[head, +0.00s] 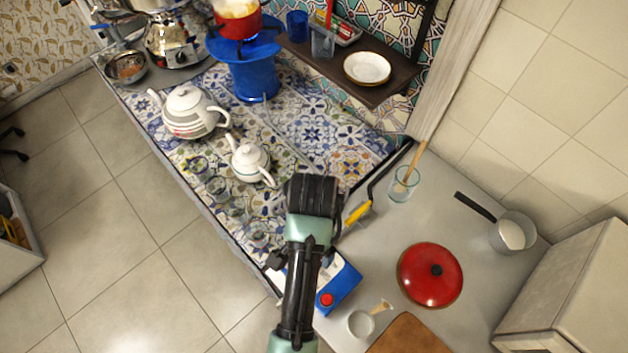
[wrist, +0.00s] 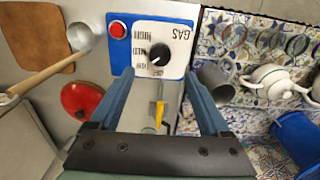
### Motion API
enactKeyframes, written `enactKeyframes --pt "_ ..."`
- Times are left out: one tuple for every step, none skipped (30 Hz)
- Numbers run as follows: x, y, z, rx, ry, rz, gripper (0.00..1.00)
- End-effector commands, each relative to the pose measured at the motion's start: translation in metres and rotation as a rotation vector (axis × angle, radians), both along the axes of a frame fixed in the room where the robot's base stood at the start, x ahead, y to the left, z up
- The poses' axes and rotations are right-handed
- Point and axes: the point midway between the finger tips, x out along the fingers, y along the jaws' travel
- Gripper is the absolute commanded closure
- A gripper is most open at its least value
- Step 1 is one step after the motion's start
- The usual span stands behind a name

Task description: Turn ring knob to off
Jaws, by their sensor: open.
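The round black ring knob (wrist: 158,54) sits on a white panel marked GAS in the wrist view, with setting words printed around it. I cannot tell clearly which setting it points to. The panel is on a blue gas control box (wrist: 185,60) with a red button (wrist: 117,30). The box also shows in the head view (head: 342,287), where my arm hides the knob. My gripper (wrist: 158,76) is open and empty, facing the panel, with the knob between its fingers in the picture. Contact between fingers and knob cannot be made out.
A red lid (head: 431,275), a glass (head: 404,184) and a small pan (head: 511,232) stand on the grey counter. Two white teapots (head: 192,112) (head: 248,160) and several glasses stand on the tiles. A yellow-handled tool (head: 357,213) lies near my arm.

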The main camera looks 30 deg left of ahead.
Motion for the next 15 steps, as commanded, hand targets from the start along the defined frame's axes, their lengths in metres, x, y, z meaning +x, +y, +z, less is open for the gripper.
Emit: enactKeyframes --pt "-0.002 -0.001 -0.01 -0.002 0.006 0.0 0.19" --pt "-0.002 -0.001 -0.017 -0.002 0.006 0.0 0.19" --pt "-0.002 -0.001 -0.025 -0.002 0.006 0.0 0.19" --pt "-0.002 -0.001 -0.032 -0.002 0.006 0.0 0.19" --pt "-0.002 -0.001 -0.038 -0.002 0.005 0.0 0.19" --pt "-0.001 0.0 -0.046 -0.001 0.004 0.0 0.19" --pt "-0.001 0.0 -0.051 -0.001 0.003 0.0 0.19" --pt "-0.001 -0.001 -0.056 -0.001 0.004 0.0 0.19" --pt "-0.001 0.0 -0.062 -0.001 0.003 0.001 0.19" --pt "-0.001 0.0 -0.066 -0.001 0.001 0.001 0.19" --pt "0.0 0.0 -0.07 -0.001 0.001 0.001 0.19" --pt "0.0 0.0 -0.074 -0.001 0.001 0.001 0.19" --pt "0.0 0.0 -0.077 0.0 0.0 0.001 0.19" --pt "0.0 0.0 -0.079 0.0 0.0 0.001 0.19" --pt "0.0 0.0 -0.081 0.0 0.0 0.001 0.19"
